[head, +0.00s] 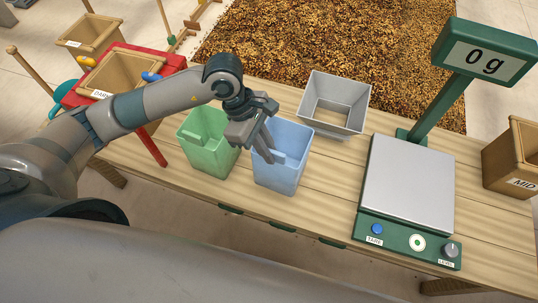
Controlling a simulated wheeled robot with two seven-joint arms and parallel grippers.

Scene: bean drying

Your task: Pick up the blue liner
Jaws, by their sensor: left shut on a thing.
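The blue liner (276,176) is a pale blue, open-topped bin on the wooden table, left of the scale. My left gripper (264,150) reaches over its left rim with its fingers pointing down. It is shut on the liner's left wall, and part of the fingers is inside the opening. The liner looks upright and at table level; I cannot tell whether its base touches the table. My right gripper is not in view.
A green liner (205,157) stands close on the left. A grey metal hopper (343,92) is behind. The scale (408,185) reads 0 g on the right. Wooden bins labelled DARK (125,72) and MID (512,160) stand left and right. Beans (330,35) lie beyond the table.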

